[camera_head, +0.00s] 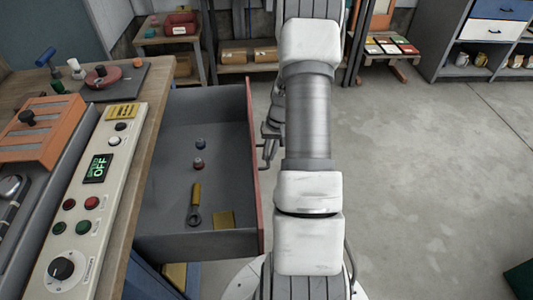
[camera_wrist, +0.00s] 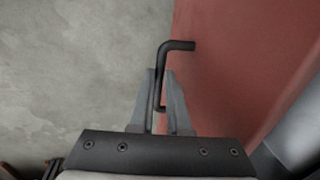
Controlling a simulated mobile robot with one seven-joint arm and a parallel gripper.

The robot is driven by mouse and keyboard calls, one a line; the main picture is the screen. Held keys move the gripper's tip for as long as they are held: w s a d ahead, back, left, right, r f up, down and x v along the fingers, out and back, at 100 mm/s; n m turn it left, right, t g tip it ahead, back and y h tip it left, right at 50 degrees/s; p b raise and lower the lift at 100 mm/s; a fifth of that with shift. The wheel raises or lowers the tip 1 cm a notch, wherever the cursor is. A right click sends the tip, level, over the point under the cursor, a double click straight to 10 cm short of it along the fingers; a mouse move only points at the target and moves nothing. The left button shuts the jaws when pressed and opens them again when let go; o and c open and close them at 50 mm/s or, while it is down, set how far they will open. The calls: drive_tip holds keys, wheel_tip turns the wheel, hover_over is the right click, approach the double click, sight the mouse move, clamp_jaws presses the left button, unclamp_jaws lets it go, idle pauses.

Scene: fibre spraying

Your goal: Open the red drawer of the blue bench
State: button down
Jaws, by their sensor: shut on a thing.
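The red drawer (camera_head: 252,165) stands pulled well out from the bench in the head view. Its grey inside shows, with a yellow-handled tool (camera_head: 196,200), two small knobs and a yellow block in it. In the wrist view its red front (camera_wrist: 220,75) fills the right side. My gripper (camera_wrist: 165,90) is shut on the black bar handle (camera_wrist: 178,46), with a finger on each side of it. In the head view my gripper (camera_head: 268,140) is beside the drawer front, partly hidden by my arm. The bench's blue side (camera_head: 150,278) shows below the drawer.
On the wooden bench top (camera_head: 150,130) stand a control panel (camera_head: 85,200) reading OFF, an orange box (camera_head: 40,130) and a dark plate with a red disc. Shelves (camera_head: 480,50) stand at the back right. The concrete floor (camera_head: 440,180) on the right is mostly clear.

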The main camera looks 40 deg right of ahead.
drive_tip(key=c, duration=0.9)
unclamp_jaws()
drive_tip(key=d+r+p, duration=0.1)
drive_tip(key=r, duration=0.4)
drive_tip(key=s+r+p, duration=0.1)
drive_tip(key=r, duration=0.5)
drive_tip(key=d+r+p, duration=0.1)
drive_tip(key=r, duration=0.5)
drive_tip(key=shift+s+d+r, duration=0.1)
drive_tip(key=shift+s+d, duration=0.2)
drive_tip(key=shift+d, duration=0.05)
